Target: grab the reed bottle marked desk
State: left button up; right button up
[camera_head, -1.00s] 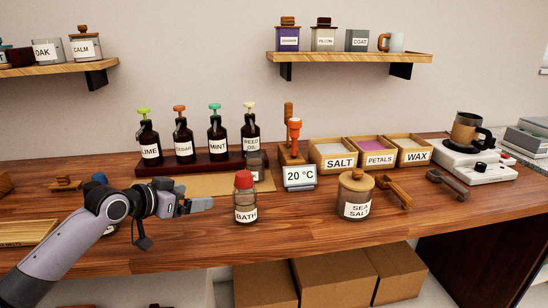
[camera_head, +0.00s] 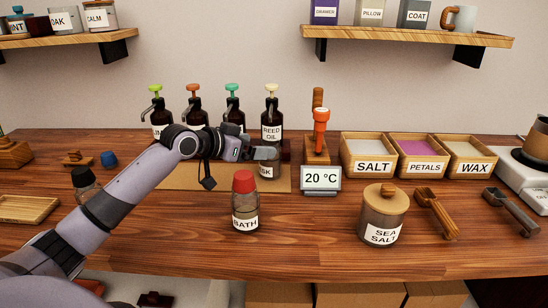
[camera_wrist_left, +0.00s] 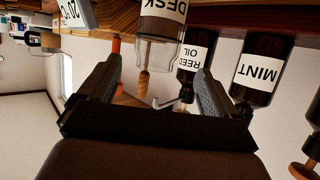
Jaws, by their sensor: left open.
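The reed bottle marked desk (camera_head: 266,170) is a small clear bottle with a white label, standing on the brown mat behind the bath bottle. In the head view my left gripper covers its upper part, and only the end of its label shows. In the left wrist view the bottle (camera_wrist_left: 162,38) appears upside down at the top, with its DESK label readable and its open glass neck towards me. My left gripper (camera_head: 258,153) is open and empty at the bottle's top. Its two fingers are spread on either side of the bottle's line in the wrist view.
Dark pump bottles, including reed oil (camera_head: 272,120), stand on a rack close behind. The temperature display (camera_head: 320,179) and orange-topped tool (camera_head: 321,120) are just right. The red-capped bath bottle (camera_head: 245,205) stands in front. Free table lies between bath and sea salt (camera_head: 383,215).

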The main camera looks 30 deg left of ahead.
pick_arm(q)
jog(key=shift+d+p+x, duration=0.15)
jog(key=shift+p+x, duration=0.05)
jog(key=shift+x, duration=1.2)
jog(key=shift+d+p+x, duration=0.15)
jog(key=shift+p+x, duration=0.05)
jog(key=shift+x, duration=1.2)
jog(key=shift+r, duration=0.15)
jog(key=c, duration=1.2)
jog(key=shift+r, duration=0.1)
jog(key=shift+c, duration=0.7)
jog(key=shift+r, duration=0.1)
